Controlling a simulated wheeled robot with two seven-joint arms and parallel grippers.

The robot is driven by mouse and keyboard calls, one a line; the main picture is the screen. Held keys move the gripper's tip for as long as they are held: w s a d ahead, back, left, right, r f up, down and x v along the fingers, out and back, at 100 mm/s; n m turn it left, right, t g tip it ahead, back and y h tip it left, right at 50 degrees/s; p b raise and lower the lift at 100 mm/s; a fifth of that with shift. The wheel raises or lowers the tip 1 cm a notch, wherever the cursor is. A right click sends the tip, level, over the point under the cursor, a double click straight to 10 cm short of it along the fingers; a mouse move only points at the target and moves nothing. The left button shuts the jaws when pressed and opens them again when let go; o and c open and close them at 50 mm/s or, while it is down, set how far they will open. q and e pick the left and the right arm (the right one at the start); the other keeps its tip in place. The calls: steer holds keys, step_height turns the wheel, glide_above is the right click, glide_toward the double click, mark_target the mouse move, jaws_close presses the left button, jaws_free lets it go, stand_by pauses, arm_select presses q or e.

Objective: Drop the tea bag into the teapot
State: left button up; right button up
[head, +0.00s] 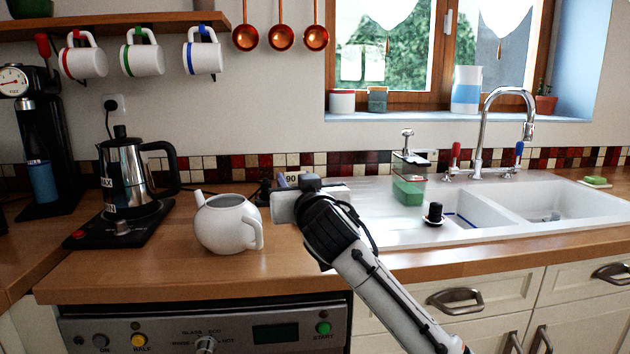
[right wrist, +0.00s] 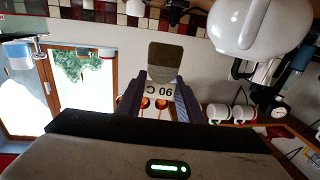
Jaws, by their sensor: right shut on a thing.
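The white teapot (head: 222,228) stands upright on the wooden counter, spout to the left and handle to the right; its top appears open. In the right wrist view the teapot (right wrist: 255,30) shows inverted at the upper right. My right gripper (head: 288,182) is at the right of the teapot and apart from it. It is shut on the tea bag, which shows in the right wrist view as a tan, rounded piece (right wrist: 166,58) with a white "90 C" label between the fingers (right wrist: 160,100). My left gripper is not in view.
A steel kettle (head: 127,175) on a black base stands left of the teapot. A white sink (head: 400,232) with a green soap bottle (head: 408,188) is at the right. Mugs (head: 142,58) and copper ladles (head: 281,38) hang above. The counter in front of the teapot is clear.

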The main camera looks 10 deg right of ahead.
steer(key=s+a+f+n+g+y, duration=0.1)
steer(key=s+a+n+y, duration=0.15)
steer(key=a, duration=0.95)
steer(key=s+a+n+g+y, duration=0.1)
steer(key=s+a+n+y, duration=0.2)
steer(key=a, duration=0.9)
steer(key=w+d+r+y, duration=0.2)
steer(key=w+d+r, duration=0.5)
steer(key=w+d, duration=0.2)
steer(key=shift+w+d+g, duration=0.15)
steer(key=shift+w+g, duration=0.25)
steer(key=shift+w, duration=0.25)
steer(key=shift+r, duration=0.1)
step_height(320, 180, down, 10)
steer(key=shift+r, duration=0.25)
